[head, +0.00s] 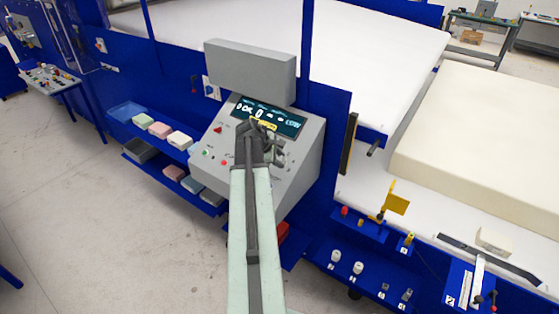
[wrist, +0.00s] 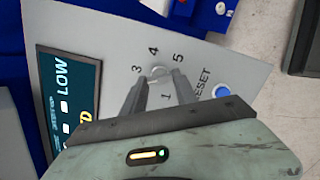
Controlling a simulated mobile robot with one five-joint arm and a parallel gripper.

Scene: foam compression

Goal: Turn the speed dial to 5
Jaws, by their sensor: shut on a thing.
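The speed dial (wrist: 158,72) is a small pale knob in the wrist view, ringed by the numbers 3, 4 and 5, with 1 below it. The fingers of my gripper (wrist: 160,80) stand on both sides of it and are shut on it. I cannot tell which number its pointer faces. The grey control panel (head: 303,165) carries the dial. In the head view my gripper (head: 265,132) is at the panel and hides the dial there.
A blue button (wrist: 221,90) beside the RESET label is close to the right finger. In the head view, coloured foam blocks (head: 160,130) lie in trays left of the panel. A large foam slab (head: 480,130) lies right.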

